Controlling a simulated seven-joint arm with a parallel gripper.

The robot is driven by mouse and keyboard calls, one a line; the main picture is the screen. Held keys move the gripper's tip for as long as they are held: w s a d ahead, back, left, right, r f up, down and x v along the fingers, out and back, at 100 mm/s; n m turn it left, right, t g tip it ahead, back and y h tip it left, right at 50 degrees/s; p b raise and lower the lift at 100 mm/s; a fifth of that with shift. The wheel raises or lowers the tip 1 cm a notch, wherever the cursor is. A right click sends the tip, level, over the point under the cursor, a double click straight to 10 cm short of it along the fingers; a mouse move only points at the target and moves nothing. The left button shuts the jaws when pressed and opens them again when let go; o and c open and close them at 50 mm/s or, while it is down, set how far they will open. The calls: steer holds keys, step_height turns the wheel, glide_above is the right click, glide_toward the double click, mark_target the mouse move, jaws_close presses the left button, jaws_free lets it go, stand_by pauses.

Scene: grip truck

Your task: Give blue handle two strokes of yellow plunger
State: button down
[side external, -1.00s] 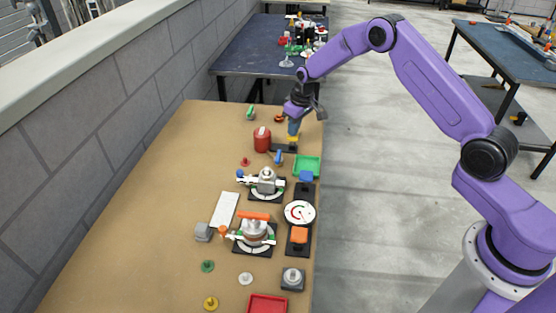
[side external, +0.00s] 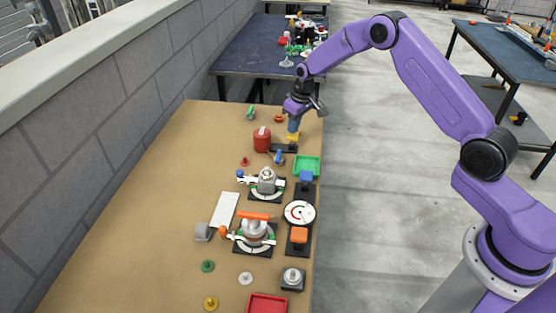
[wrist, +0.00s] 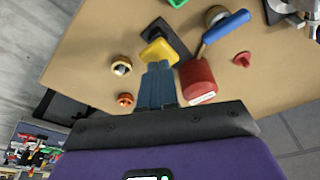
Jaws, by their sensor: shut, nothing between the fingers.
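The yellow plunger (side external: 293,137) stands on a black base (side external: 283,148) near the right edge of the far part of the bench. It also shows in the wrist view (wrist: 160,51). My gripper (side external: 293,129) is shut and empty, pointing down right over the plunger's yellow top. In the wrist view the closed blue-grey fingertips (wrist: 158,66) overlap the edge of the yellow top; I cannot tell whether they touch it. The blue handle (side external: 279,157) is just nearer along the bench, beside the base. In the wrist view this handle (wrist: 226,27) lies slanted by a round brass-coloured part.
A red canister (side external: 262,139) stands close to the left of the plunger. An orange knob (side external: 279,118) and a green part (side external: 250,113) lie beyond. A green tray (side external: 306,166) and several fixtures occupy the nearer bench. The left bench side is clear.

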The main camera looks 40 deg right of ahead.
steer(key=shift+f, duration=1.6)
steer(key=shift+r, duration=1.9)
steer(key=shift+r, duration=0.1)
steer(key=shift+r, duration=2.4)
